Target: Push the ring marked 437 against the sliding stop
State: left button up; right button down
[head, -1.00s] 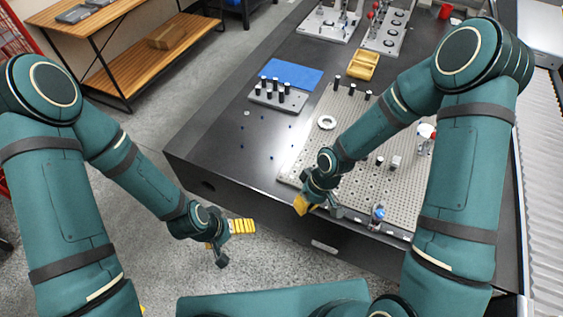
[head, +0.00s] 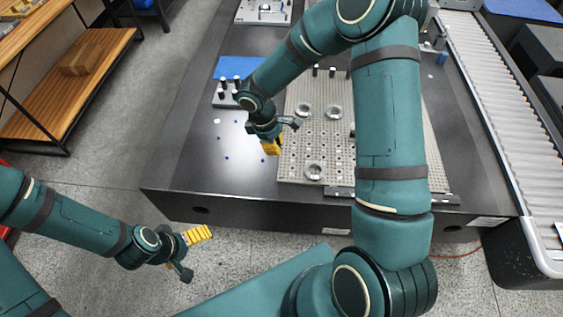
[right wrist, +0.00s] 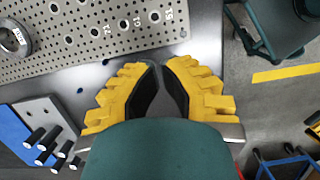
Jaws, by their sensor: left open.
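Three metal rings show on the perforated plate (head: 291,160) in the head view: a far left ring (head: 303,111), one to its right (head: 333,112) and a near ring (head: 315,173). No number is readable, so I cannot tell which is 437. A dark bar (head: 341,193) lies along the plate's near edge; I cannot tell whether it is the sliding stop. My right gripper (head: 273,147) is over the plate's left edge, apart from the rings. My left gripper (head: 197,254) is open and empty beyond the table's near edge.
A block with black pins (head: 228,101) and a blue mat (head: 240,67) lie left of the plate. A ring (right wrist: 14,38) shows in the right wrist view. My right arm covers much of the plate's right side. A roller conveyor (head: 500,100) runs along the right.

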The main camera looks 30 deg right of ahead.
aim_at(350, 174)
jog(key=b+x, duration=0.2)
jog(key=x, duration=0.7)
jog(key=shift+w+d, duration=0.1)
jog(key=shift+d, duration=0.05)
jog(key=shift+s+d+f, duration=0.2)
jog(key=shift+s+d, duration=0.15)
jog(key=shift+d, duration=0.25)
jog(key=shift+s+d+f, duration=0.2)
jog(key=shift+s+d, duration=0.2)
jog(key=shift+d, duration=0.25)
jog(key=shift+s+d, duration=0.35)
jog(key=shift+d, duration=0.15)
jog(key=shift+s+d, duration=0.1)
jog(key=s+d, duration=0.3)
jog(key=d, duration=0.1)
jog(key=s+d+b, duration=0.1)
jog(key=s+d, duration=0.2)
jog(key=d, duration=0.2)
jog(key=s+d+b, duration=0.1)
jog(key=s+d, duration=0.2)
jog(key=d, duration=0.2)
jog(key=shift+s+d, duration=0.15)
jog(key=shift+s, duration=0.2)
